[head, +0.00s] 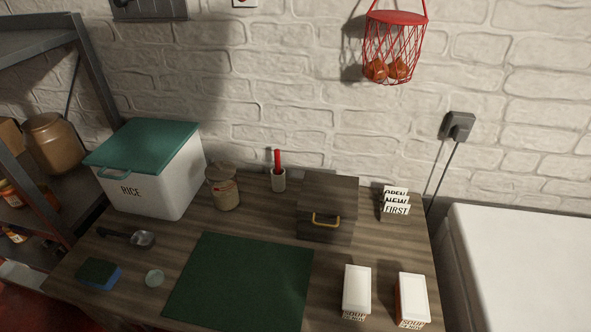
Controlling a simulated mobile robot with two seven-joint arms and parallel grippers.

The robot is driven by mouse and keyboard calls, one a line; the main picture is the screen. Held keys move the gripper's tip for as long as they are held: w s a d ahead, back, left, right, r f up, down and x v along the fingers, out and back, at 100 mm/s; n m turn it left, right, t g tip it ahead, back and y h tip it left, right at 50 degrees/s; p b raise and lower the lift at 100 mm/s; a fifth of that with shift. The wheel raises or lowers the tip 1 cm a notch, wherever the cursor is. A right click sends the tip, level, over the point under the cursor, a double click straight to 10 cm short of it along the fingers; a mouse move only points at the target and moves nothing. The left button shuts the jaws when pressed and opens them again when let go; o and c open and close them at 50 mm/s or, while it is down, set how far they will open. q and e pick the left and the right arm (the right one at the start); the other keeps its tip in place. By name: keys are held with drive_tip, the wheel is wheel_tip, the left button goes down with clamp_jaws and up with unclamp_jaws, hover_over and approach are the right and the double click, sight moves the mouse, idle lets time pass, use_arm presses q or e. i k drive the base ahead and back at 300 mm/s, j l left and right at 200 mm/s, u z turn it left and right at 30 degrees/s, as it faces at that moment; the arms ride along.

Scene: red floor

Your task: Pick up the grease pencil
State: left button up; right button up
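A red stick-like object (277,159), which looks like the grease pencil, stands upright in a small pale cup (278,181). The cup is at the back of the wooden table, near the white brick wall. Only the upper part of the red object shows; its lower part is hidden in the cup. Neither of my grippers is in view.
Left of the cup stand a jar (226,194) and a white rice bin (165,185). Right of it are a dark box (325,222) and label cards (396,204). Two soup boxes (357,292) stand front right. A green mat (240,285) lies bare in front.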

sight(277, 153)
drive_tip(key=k, duration=0.65)
drive_tip(key=z, duration=1.55)
drive_tip(key=k+j, duration=0.15)
drive_tip(key=j, duration=0.2)
drive_tip(key=k+j, duration=0.15)
drive_tip(key=j, duration=0.2)
drive_tip(key=k+j, duration=0.15)
drive_tip(key=j, duration=0.25)
